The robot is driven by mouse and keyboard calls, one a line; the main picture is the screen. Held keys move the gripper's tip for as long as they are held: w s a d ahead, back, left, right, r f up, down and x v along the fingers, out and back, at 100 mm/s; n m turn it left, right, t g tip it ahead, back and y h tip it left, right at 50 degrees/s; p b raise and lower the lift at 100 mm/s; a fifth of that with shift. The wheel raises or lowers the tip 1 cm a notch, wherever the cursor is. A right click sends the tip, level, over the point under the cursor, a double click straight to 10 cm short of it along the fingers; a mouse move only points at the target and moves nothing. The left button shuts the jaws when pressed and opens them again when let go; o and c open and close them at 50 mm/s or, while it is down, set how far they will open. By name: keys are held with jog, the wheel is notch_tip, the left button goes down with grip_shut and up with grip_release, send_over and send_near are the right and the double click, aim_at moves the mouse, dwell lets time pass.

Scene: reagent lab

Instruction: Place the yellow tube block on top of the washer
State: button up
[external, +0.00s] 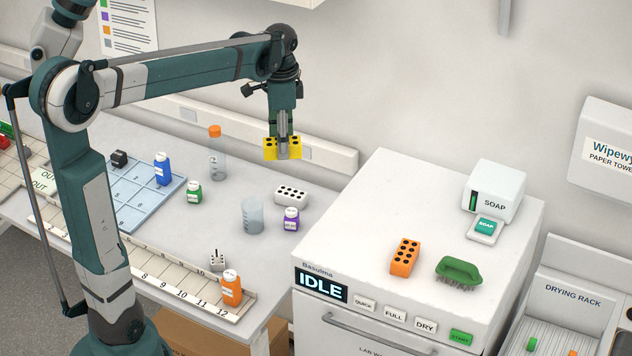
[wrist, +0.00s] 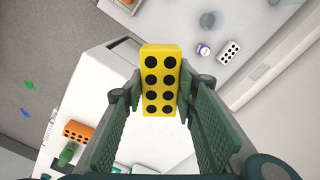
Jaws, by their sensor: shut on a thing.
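The yellow tube block (external: 270,148), with black holes on its top, is held in the air by my gripper (external: 284,152). In the wrist view the yellow tube block (wrist: 160,82) stands between the two green finger pads of my gripper (wrist: 160,100). The washer (external: 345,215) is a white box with a flat top and an IDLE display on its front. In the external view the block is above the bench, behind and left of the washer. In the wrist view the washer top (wrist: 85,95) lies below and to the left of the block.
On the washer top are an orange tube block (external: 404,257), a green brush (external: 458,271) and a soap dispenser (external: 493,190). The top's left and back areas are clear. A white tube block (external: 291,195), purple bottle (external: 291,219) and beaker (external: 252,216) stand on the bench beside the washer.

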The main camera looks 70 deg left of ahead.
jog(key=w+d+n+p, duration=0.3)
jog(key=d+n, duration=0.2)
jog(key=d, duration=0.3)
jog(key=w+d+n+p, duration=0.2)
jog(key=w+d+n, duration=0.2)
jog(key=d, duration=0.3)
jog(key=n, duration=0.1)
send_over(330, 237)
notch_tip(330, 237, down, 5)
jog(key=shift+f+p, duration=0.65)
jog(key=shift+f, duration=2.3)
jog(key=shift+f+p, duration=0.3)
jog(key=shift+f, duration=1.75)
jog(key=shift+f, duration=0.2)
